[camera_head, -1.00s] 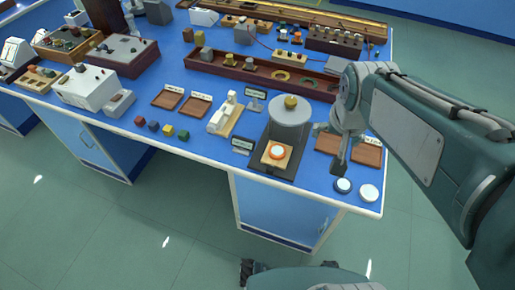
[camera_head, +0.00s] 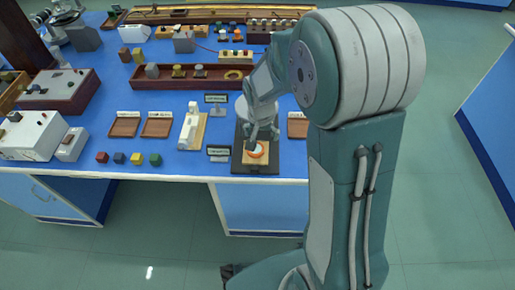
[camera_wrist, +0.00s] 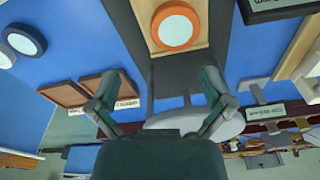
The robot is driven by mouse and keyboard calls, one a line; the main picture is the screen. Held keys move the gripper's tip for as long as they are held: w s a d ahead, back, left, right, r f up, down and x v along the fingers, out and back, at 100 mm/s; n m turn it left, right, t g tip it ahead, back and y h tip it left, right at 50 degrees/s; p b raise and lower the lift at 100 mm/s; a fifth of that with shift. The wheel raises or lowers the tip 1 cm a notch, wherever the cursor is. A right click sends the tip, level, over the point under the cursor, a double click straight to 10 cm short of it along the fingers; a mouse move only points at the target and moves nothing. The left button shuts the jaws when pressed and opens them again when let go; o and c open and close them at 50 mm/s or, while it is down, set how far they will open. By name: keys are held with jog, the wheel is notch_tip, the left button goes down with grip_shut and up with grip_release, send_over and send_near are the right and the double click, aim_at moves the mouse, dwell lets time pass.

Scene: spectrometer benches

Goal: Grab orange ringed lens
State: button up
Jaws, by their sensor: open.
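The orange ringed lens (camera_head: 256,150) lies on a small wooden block (camera_head: 246,158) on a dark stand near the front edge of the blue bench. In the wrist view the lens (camera_wrist: 175,25) shows its orange ring and pale centre at the top, beyond the fingertips. My gripper (camera_wrist: 155,85) is open, with its two fingers spread and nothing between them. In the head view my gripper (camera_head: 264,135) is close above the lens, and my arm covers part of the stand.
Two round lenses with dark and white rims (camera_wrist: 22,42) lie at the wrist view's upper left, near brown trays (camera_wrist: 65,95). A small sign (camera_head: 219,152) and a white device (camera_head: 190,128) stand left of the lens. Small coloured cubes (camera_head: 137,159) line the front edge.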

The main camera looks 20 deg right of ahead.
aim_at(258, 148)
jog(key=a+f, duration=0.2)
jog(key=f, duration=0.1)
jog(key=a+f, duration=0.1)
jog(key=f, duration=0.1)
jog(key=shift+w+f, duration=0.1)
jog(key=shift+w, duration=0.1)
jog(key=shift+d+f, duration=0.15)
jog(key=shift+f, duration=0.15)
jog(key=shift+d, duration=0.8)
jog(key=shift+c, duration=0.3)
jog(key=shift+a, duration=0.25)
jog(key=c, duration=0.9)
jog(key=shift+a, duration=0.4)
jog(key=shift+c, duration=0.7)
jog(key=shift+d, duration=0.1)
